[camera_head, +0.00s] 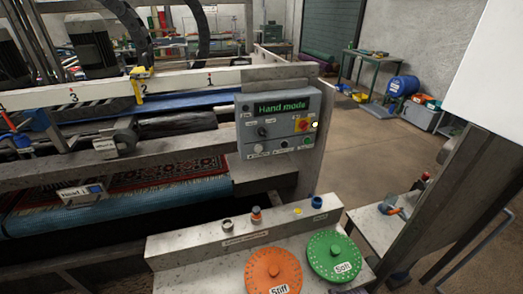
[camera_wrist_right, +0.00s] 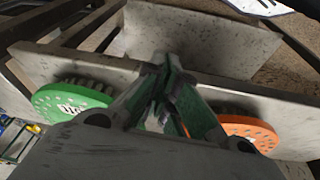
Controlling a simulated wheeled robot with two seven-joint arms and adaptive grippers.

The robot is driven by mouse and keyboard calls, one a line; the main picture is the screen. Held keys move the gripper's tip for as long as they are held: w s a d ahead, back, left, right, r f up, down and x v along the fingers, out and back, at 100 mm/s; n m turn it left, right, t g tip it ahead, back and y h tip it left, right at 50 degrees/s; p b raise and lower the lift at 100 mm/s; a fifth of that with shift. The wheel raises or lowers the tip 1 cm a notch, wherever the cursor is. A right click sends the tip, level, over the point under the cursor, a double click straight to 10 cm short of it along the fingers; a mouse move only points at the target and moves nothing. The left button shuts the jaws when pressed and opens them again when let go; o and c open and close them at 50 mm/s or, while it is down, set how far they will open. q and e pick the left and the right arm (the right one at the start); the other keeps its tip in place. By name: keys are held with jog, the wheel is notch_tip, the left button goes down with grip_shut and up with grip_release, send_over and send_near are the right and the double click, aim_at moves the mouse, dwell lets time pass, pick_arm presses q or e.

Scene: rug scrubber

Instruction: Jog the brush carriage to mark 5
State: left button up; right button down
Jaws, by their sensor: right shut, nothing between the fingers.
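In the head view a white beam (camera_head: 108,92) carries marks 3 and 1. A yellow pointer (camera_head: 138,83) stands about midway between them. A dark roller (camera_head: 177,124) with a grey fitting lies behind the lower rail; I cannot tell which part is the brush carriage. My right gripper (camera_wrist_right: 168,65) is shut and empty in the right wrist view, above the bench between the two discs. My left gripper is not in view.
An orange disc marked "Stiff" (camera_head: 273,271) and a green one marked "Soft" (camera_head: 332,256) lie on the front bench. Small pegs stand on the ledge (camera_head: 240,240) behind them. A patterned rug (camera_head: 150,175) lies under the machine. Open floor (camera_head: 385,150) shows right of the panel.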

jog(key=w+d+r+t, duration=0.1)
jog(key=w+r+t, duration=0.1)
jog(key=w, duration=0.3)
jog(key=w+d+r+n+t+h, duration=0.1)
jog(key=w+r+t, duration=0.1)
jog(key=w+r, duration=0.2)
jog(key=w+r+n+t+h, duration=0.1)
jog(key=w+r+t, duration=0.1)
jog(key=w, duration=0.4)
jog(key=shift+w+d+r+t, duration=0.15)
jog(key=shift+d+r+t, duration=0.25)
jog(key=shift+r, duration=0.1)
jog(key=w+a+r+n+t+y, duration=0.35)
jog(key=w+r+n+t, duration=0.2)
jog(key=r, duration=0.55)
jog(key=w+a+r+n+t+y, duration=0.2)
jog(key=w+a+r+n+t, duration=0.25)
jog(key=w+r, duration=0.4)
jog(key=s+a+r+n+g+y, duration=0.2)
jog(key=a+r+n+g+y, duration=0.2)
jog(key=a+n+y, duration=0.3)
jog(key=s+a+r+n+g+y, duration=0.3)
jog(key=a+n+g+y, duration=0.3)
jog(key=n, duration=0.9)
jog(key=shift+a+r+n+y, duration=0.4)
jog(key=shift+a+r+y, duration=0.3)
jog(key=shift+a, duration=0.5)
jog(key=shift+f, duration=0.1)
jog(key=shift+w, duration=0.15)
